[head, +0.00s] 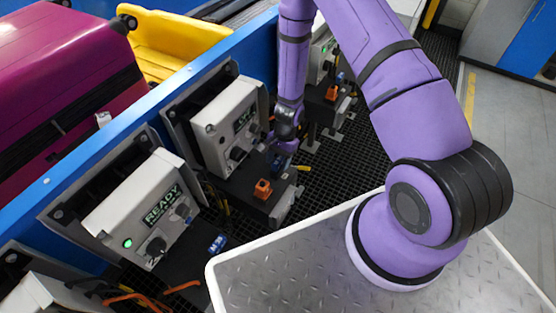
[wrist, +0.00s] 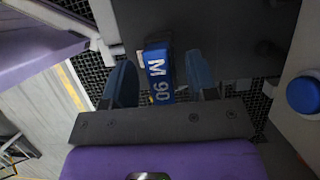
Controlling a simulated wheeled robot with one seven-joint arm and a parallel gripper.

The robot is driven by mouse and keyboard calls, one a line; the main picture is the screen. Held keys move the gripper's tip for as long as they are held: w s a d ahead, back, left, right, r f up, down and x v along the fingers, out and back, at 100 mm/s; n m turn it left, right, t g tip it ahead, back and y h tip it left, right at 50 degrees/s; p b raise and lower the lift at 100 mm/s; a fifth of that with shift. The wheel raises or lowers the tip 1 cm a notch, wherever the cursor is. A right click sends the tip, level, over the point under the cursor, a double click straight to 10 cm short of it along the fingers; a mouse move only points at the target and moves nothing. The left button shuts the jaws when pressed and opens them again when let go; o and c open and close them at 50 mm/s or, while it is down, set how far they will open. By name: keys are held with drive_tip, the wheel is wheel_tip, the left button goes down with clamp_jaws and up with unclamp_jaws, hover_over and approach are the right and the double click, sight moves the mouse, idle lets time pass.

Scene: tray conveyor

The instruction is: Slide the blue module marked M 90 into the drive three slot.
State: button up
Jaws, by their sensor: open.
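The blue module marked M 90 (wrist: 158,76) lies between the two spread fingers of my gripper (wrist: 162,82) in the wrist view, with a visible gap on the right side. Its white lettering faces the camera. The fingers are open and the module is not clamped. In the head view my gripper (head: 282,158) is low over the dark shelf in front of the middle control box (head: 222,125), and it largely hides the module there. No label for drive three can be read, so I cannot tell which slot is that one.
An orange block (head: 262,188) sits on the same shelf. A blue-and-white part (head: 217,243) lies by the nearer box (head: 150,212) reading READY. A blue knob (wrist: 303,95) is close on the right in the wrist view. Purple (head: 70,75) and yellow (head: 170,45) luggage lies behind the blue rail.

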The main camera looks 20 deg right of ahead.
drive_tip(key=v, duration=1)
drive_tip(key=shift+r, duration=0.35)
drive_tip(key=shift+r, duration=0.1)
drive_tip(key=s+r+n+t, duration=0.2)
drive_tip(key=r+n, duration=0.1)
drive_tip(key=r, duration=1.2)
drive_tip(key=s+r+n+t, duration=0.2)
drive_tip(key=r+n, duration=0.1)
drive_tip(key=r, duration=1.2)
drive_tip(key=s+d+r+n+t+h, duration=0.1)
drive_tip(key=s+r+n+t+h, duration=0.1)
drive_tip(key=s+r, duration=0.6)
drive_tip(key=s+d+r+n+t+h, duration=0.1)
drive_tip(key=s+d+r+n+t, duration=0.1)
drive_tip(key=s+r, duration=0.5)
drive_tip(key=shift+s+d+r+n+h, duration=0.35)
drive_tip(key=shift+s+r+n+h, duration=0.05)
drive_tip(key=shift+s, duration=1.85)
